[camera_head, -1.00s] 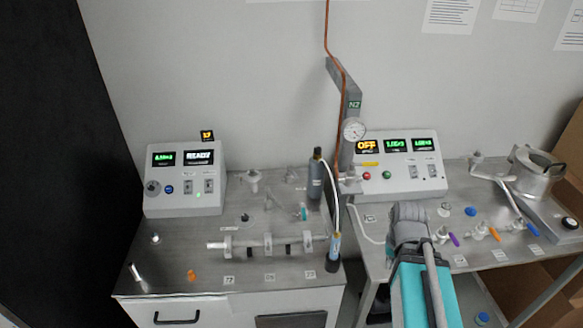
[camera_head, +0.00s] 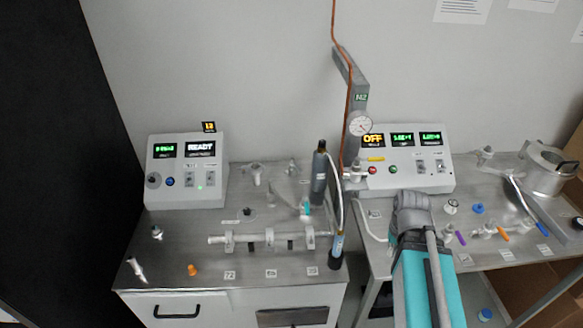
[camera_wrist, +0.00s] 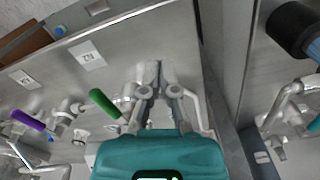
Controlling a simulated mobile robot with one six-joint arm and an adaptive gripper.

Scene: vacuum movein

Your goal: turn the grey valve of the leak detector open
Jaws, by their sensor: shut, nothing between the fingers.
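My gripper (camera_wrist: 158,78) shows in the wrist view with its fingers together and nothing between them. It is over the metal bench top beside a pale fitting with a green handle (camera_wrist: 105,103). In the head view my arm covers the gripper. A control box reading READY (camera_head: 187,170) stands on the left bench; it may be the leak detector. I cannot pick out a grey valve with certainty in either view.
A second control box reading OFF (camera_head: 405,160) stands on the right bench, with purple (camera_head: 461,238) and orange (camera_head: 502,234) handles in front of it. A dark cylinder (camera_head: 319,175) and a pressure gauge (camera_head: 360,124) stand between the boxes. A gap separates the benches.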

